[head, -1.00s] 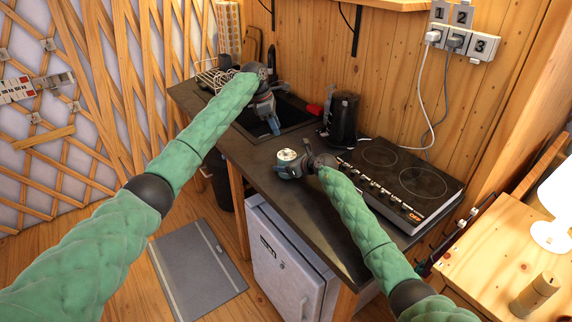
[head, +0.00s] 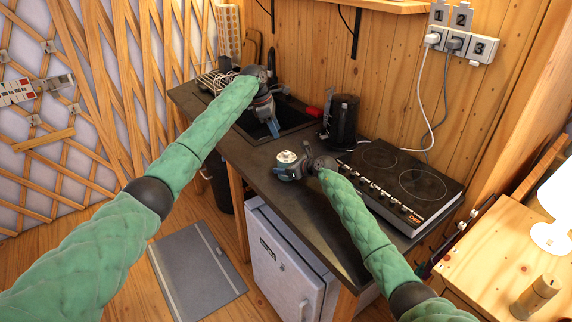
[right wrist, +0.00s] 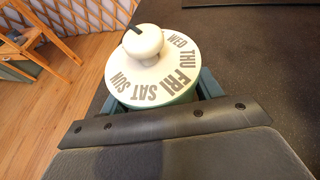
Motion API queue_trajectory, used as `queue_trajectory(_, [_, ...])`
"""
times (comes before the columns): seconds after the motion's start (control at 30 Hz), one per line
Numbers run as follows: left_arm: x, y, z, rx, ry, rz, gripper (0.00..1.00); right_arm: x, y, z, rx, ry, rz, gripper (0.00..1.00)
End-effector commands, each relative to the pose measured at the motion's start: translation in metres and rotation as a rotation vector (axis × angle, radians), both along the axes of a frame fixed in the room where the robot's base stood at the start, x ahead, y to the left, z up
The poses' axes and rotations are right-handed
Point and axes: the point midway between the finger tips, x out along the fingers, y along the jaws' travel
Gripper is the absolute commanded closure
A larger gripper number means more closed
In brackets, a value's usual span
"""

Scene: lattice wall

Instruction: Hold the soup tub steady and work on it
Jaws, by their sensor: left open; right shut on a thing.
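The soup tub (right wrist: 150,95) has a cream lid with weekday names printed round it and a white knob (right wrist: 143,42) with a dark mark. In the head view the tub (head: 287,157) is small, at the front edge of the dark counter. My right gripper (head: 289,170) is shut around the tub's side. Its fingers show at either side of the tub in the right wrist view, and the lower body is mostly hidden. My left gripper (head: 272,127) is open and empty, pointing down by the sink's front edge, apart from the tub.
A black kettle (head: 341,122) and a two-ring hob (head: 400,185) stand on the counter (head: 240,150) to the right. The sink (head: 290,115) and a wire rack lie behind my left gripper. A small fridge (head: 285,265) is under the counter.

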Motion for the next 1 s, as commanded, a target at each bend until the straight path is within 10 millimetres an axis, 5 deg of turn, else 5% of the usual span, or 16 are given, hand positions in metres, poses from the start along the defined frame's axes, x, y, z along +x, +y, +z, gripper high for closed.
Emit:
queue_trajectory(0.33, [0.042, 0.036, -0.051, 0.197, -0.373, -0.023, 0.59, 0.000, 0.000, 0.000, 0.000, 0.000, 0.000, 0.58])
queue_trajectory(0.6, [0.072, 0.063, -0.071, 0.428, -0.772, -0.159, 0.59, 0.000, 0.000, 0.000, 0.000, 0.000, 0.000, 0.58])
queue_trajectory(1.0, [0.068, 0.052, -0.070, 0.768, -1.325, -0.556, 0.59, 0.000, 0.000, 0.000, 0.000, 0.000, 0.000, 0.58])
